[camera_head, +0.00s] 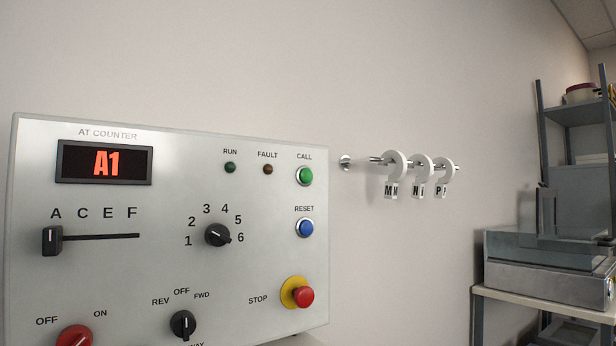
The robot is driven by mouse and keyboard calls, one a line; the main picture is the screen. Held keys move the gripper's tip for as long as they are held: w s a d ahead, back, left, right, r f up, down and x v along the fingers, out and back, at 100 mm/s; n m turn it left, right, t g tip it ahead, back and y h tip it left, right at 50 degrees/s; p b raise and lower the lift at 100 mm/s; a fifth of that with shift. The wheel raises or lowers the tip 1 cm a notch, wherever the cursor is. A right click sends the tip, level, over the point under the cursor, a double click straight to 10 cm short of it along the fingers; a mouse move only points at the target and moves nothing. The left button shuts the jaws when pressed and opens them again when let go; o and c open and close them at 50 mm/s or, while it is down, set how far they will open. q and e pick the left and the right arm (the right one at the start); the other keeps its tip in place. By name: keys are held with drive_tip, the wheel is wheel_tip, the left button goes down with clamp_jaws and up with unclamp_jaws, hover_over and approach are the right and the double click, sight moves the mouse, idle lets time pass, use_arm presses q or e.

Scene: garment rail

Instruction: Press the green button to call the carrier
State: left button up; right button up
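The green button (305,176) sits under the word CALL at the upper right of a pale grey control panel (130,270). It has a silver ring around it, and nothing covers it. The RUN lamp (230,167) and FAULT lamp (268,169) look dark. Neither of my grippers is in view.
Below the green button are a blue RESET button (305,228) and a red STOP button (303,296). A slider (53,240) and a dial (217,235) are to the left. Lettered white hooks (395,170) hang on a wall rod. A metal shelf (575,112) stands far right.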

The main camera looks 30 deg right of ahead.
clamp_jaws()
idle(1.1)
